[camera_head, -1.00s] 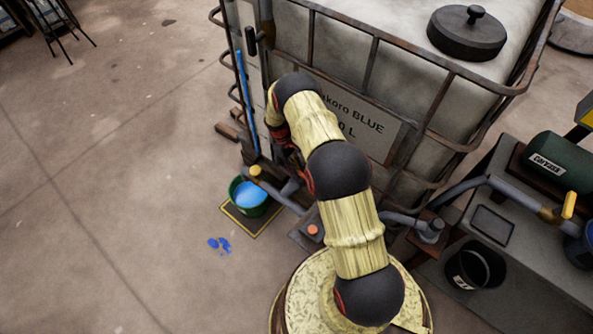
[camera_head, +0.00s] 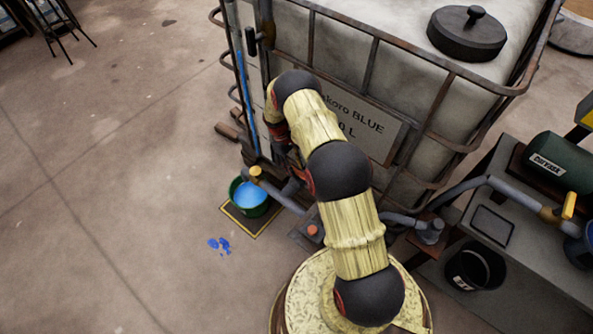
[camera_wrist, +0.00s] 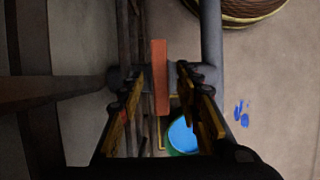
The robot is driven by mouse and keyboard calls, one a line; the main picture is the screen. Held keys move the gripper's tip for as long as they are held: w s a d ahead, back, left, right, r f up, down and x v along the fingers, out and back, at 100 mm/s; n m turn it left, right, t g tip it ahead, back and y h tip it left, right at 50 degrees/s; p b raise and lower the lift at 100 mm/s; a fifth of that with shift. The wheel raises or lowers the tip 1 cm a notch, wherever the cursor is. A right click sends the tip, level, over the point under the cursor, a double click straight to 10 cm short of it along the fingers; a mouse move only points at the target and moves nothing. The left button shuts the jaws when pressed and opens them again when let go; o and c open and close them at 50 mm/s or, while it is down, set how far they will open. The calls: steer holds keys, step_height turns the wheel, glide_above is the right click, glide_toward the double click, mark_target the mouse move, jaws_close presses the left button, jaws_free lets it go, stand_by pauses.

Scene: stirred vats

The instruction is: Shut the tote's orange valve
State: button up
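The orange valve handle (camera_wrist: 160,76) shows in the wrist view as an upright bar in front of a grey pipe. My gripper (camera_wrist: 159,84) is open, with one finger on each side of the handle. A gap shows between the handle and each finger; I see no contact.
A green bucket of blue liquid (camera_head: 237,186) stands on a yellow-edged mat (camera_head: 237,222) below a yellow-tipped outlet (camera_head: 256,172). Blue spills (camera_head: 219,244) mark the floor. A grey bench (camera_head: 525,262) stands at right. Open floor lies to the left.

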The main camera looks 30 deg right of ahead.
steer(key=v, duration=1)
steer(key=shift+r, duration=0.15)
